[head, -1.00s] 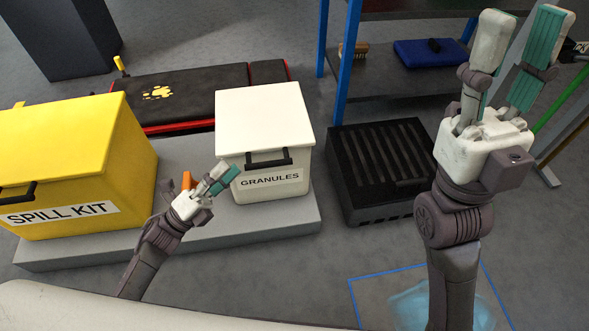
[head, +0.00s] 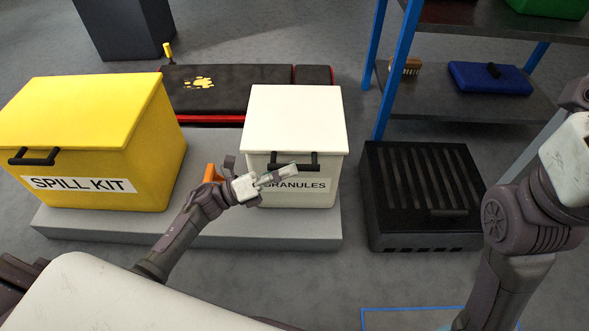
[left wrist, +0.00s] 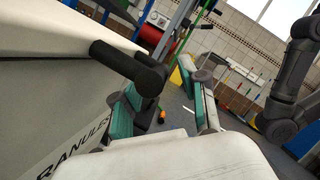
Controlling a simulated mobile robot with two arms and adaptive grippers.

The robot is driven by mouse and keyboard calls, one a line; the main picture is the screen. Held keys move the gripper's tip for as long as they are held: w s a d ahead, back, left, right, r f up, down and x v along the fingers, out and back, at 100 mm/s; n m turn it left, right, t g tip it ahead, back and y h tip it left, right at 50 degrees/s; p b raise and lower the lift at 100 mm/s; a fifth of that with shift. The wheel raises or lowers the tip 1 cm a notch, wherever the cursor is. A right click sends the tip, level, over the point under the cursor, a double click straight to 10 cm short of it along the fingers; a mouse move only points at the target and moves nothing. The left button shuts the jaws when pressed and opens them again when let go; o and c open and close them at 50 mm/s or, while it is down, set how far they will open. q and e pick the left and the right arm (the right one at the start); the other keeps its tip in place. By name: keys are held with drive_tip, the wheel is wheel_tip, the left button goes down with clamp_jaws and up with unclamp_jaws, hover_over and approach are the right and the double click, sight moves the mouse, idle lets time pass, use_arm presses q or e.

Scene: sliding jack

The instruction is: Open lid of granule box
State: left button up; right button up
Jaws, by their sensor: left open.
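The white granule box (head: 296,130) stands on a low grey platform with its lid (head: 298,112) closed. A black bar handle (head: 307,162) runs across its front, above the GRANULES label, and shows large in the left wrist view (left wrist: 130,66). My left gripper (head: 284,176) is open in front of the label, just below the handle, and covers part of the lettering. In the left wrist view one teal-padded finger is close to the box front below the handle; the other is farther right. Contact cannot be told. My right gripper's fingers are out of frame; its white palm shows at the right edge.
A yellow spill kit box (head: 95,140) stands left of the granule box, with a small orange object (head: 211,173) between them. A black and red case (head: 230,90) lies behind.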

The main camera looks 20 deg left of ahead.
use_arm(q)
drive_tip(key=shift+x, duration=1)
drive_tip(key=shift+c, duration=0.2)
clamp_jaws()
